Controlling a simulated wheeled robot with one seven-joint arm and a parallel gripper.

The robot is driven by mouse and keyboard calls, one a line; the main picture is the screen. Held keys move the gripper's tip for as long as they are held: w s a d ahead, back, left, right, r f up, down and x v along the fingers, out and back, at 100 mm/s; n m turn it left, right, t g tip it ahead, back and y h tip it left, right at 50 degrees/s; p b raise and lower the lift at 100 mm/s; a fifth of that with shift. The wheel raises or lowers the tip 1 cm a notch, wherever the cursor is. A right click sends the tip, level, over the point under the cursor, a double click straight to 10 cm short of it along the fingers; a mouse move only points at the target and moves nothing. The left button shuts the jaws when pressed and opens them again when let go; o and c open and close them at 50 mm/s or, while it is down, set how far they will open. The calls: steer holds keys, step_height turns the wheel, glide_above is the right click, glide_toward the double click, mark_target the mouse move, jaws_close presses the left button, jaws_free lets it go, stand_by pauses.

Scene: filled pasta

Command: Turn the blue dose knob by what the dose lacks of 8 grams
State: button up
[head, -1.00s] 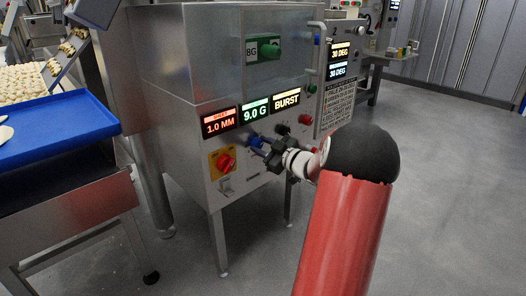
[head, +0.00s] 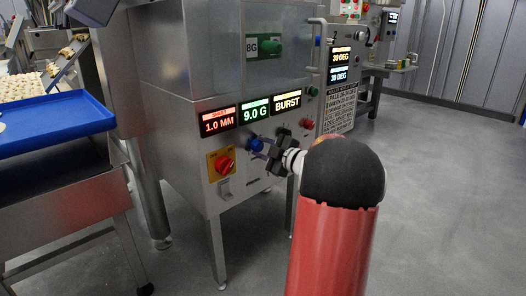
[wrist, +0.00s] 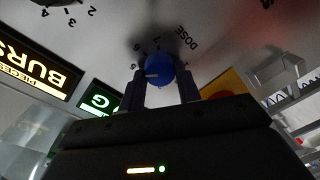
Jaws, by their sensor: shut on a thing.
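The blue dose knob (head: 255,144) is on the front panel of the steel machine, below the green 9.0 G display (head: 254,111). In the wrist view the knob (wrist: 158,68) sits between the two dark fingers of my gripper (wrist: 161,80), under the word DOSE and a ring of digits. A pale pointer mark shows on its left side. My gripper (head: 264,149) is shut on the knob and partly hides it in the head view. A green 8G sign (head: 252,47) shows at the machine's upper window.
The red 1.0 MM display (head: 217,121) and the BURST display (head: 287,102) flank the dose display. A blue tray (head: 55,122) stands at left. The floor at right is clear.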

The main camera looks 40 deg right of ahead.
stand_by(0.3)
steer(key=o, duration=1)
steer(key=s, duration=0.7)
steer(key=shift+s+d+r+p, duration=0.1)
steer(key=shift+s+d+p, duration=0.25)
steer(key=shift+s+d, duration=0.05)
